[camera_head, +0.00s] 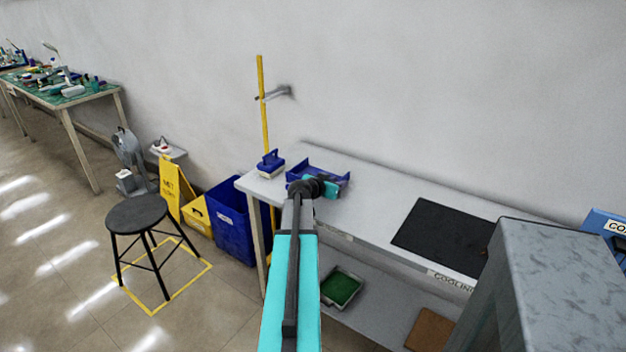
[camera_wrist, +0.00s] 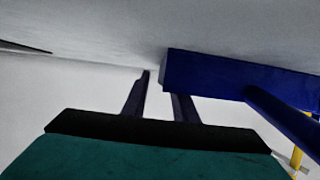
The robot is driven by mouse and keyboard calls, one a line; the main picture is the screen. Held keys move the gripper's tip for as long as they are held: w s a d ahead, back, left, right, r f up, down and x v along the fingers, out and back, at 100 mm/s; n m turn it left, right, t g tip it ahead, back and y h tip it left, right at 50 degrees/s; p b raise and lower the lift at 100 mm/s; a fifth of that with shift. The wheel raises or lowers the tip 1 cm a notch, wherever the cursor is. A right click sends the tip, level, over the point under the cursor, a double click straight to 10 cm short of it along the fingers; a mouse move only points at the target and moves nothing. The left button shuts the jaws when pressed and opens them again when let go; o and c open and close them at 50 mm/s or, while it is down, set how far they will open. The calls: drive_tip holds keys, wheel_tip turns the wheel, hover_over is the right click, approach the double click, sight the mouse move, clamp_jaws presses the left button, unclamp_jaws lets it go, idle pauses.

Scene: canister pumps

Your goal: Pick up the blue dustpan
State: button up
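The blue dustpan (camera_head: 335,180) lies on the grey bench at its left part in the head view, partly hidden behind my wrist. In the wrist view a blue wall, which looks like the dustpan (camera_wrist: 235,78), fills the right side. My gripper (camera_wrist: 159,84) has its two dark fingers apart, with a gap between them, at the left end of that wall. The right fingertip is hidden by the blue wall, and I cannot tell whether they touch. Nothing is seen held. In the head view the fingers are hidden by my arm.
A blue-handled brush-like object (camera_head: 270,163) stands left of the dustpan on the bench (camera_head: 375,205). A yellow pole (camera_head: 264,105) rises behind the bench's left end. A black mat (camera_head: 440,238) and grey box (camera_head: 565,280) are to the right. A blue bin (camera_head: 232,230) and stool (camera_head: 137,213) stand left.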

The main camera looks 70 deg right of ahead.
drive_tip(key=shift+x, duration=1.3)
drive_tip(key=shift+c, duration=0.2)
clamp_jaws()
